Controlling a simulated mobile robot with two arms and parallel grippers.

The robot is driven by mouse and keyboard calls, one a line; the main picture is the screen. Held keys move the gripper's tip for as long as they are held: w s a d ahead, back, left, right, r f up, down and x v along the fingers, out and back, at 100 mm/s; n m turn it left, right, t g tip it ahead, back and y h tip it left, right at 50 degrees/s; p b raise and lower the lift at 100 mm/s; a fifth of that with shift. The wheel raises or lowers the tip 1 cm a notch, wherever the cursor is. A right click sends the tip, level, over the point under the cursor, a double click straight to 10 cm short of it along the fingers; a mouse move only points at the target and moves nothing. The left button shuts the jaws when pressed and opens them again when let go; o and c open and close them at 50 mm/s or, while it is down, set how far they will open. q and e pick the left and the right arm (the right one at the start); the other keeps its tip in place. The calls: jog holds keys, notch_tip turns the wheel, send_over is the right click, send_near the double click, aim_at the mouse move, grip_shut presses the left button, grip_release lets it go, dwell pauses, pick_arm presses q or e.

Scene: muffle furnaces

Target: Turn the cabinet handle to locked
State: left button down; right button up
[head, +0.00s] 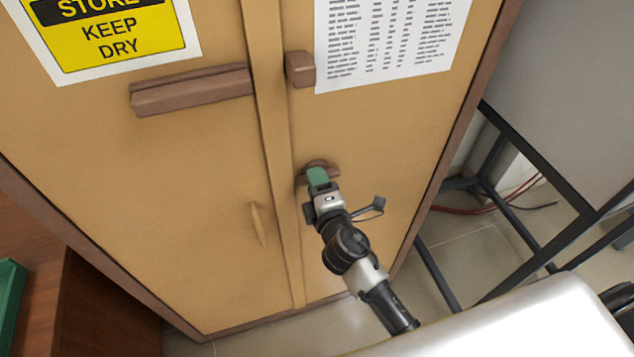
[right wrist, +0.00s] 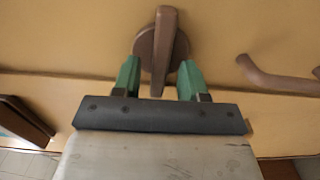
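The tan cabinet (head: 200,190) has closed double doors. Its brown turning handle (head: 332,171), a bar on a round base, sits on the right door beside the centre strip. The bar looks roughly level in the head view, partly hidden by my gripper. In the right wrist view the handle (right wrist: 166,45) points down between the fingers. My right gripper (head: 318,180) is at the handle. Its green fingers (right wrist: 159,78) are open, one on each side of the bar's end, with a gap visible on both sides. My left gripper is not in view.
Brown blocks (head: 190,90) (head: 300,69) stick out higher on the doors, and a curved pull (head: 258,224) is on the left door. A dark-framed table (head: 540,260) stands right of the cabinet. A wooden surface (head: 35,235) with a green tray (head: 10,305) is at left.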

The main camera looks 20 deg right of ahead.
jog(key=shift+s, duration=0.1)
jog(key=s+b, duration=0.3)
jog(key=s, duration=0.7)
jog(key=shift+s+d, duration=0.2)
jog(key=shift+s, duration=0.1)
